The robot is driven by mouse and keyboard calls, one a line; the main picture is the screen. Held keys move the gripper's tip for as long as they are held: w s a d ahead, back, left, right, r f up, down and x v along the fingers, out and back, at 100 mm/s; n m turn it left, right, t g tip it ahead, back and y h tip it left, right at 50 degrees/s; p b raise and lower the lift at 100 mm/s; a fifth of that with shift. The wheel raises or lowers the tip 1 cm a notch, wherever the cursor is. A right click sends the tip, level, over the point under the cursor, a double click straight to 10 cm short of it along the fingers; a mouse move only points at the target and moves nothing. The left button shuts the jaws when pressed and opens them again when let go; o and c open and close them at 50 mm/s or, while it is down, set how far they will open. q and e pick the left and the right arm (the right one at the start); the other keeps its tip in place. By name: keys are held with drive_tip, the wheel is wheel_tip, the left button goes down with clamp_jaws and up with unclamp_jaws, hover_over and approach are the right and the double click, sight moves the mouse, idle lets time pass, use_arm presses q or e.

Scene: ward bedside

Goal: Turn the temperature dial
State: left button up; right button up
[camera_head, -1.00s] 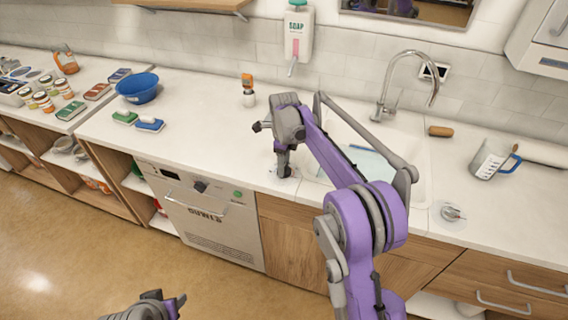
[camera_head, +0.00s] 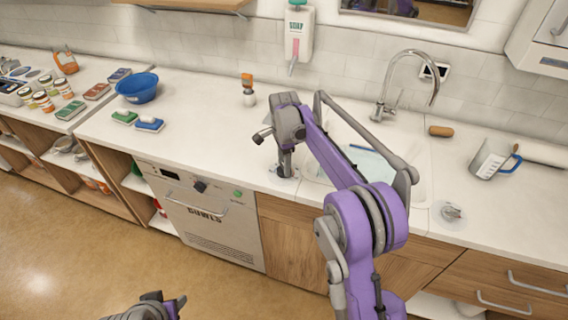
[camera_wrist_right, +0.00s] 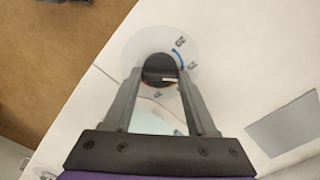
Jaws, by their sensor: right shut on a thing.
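The temperature dial (camera_wrist_right: 158,67) is a dark round knob on a pale disc with a blue arc and printed numbers, among them 20. It sits on the counter just left of the sink. My right gripper (camera_wrist_right: 160,88) points down over it and is shut on the knob, one finger on each side. In the head view the right gripper (camera_head: 285,170) hides the knob; a little of the disc shows around the fingertips. My left gripper (camera_head: 172,304) is at the bottom edge, away from the counter; its jaw gap is unclear.
The sink (camera_head: 415,180) with its tap (camera_head: 405,80) lies right of the dial. Another small round fitting (camera_head: 452,213) is on the counter at right, below a measuring jug (camera_head: 488,162). An orange-topped bottle (camera_head: 248,90) stands behind.

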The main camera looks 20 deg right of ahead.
drive_tip(key=n, duration=1.2)
idle(0.6)
drive_tip(key=o, duration=1.4)
drive_tip(key=shift+c, duration=0.2)
drive_tip(key=shift+r, duration=0.15)
wheel_tip(320, 180, up, 11)
drive_tip(key=shift+f+p, duration=0.2)
drive_tip(key=shift+p, duration=0.15)
drive_tip(key=shift+s, duration=0.1)
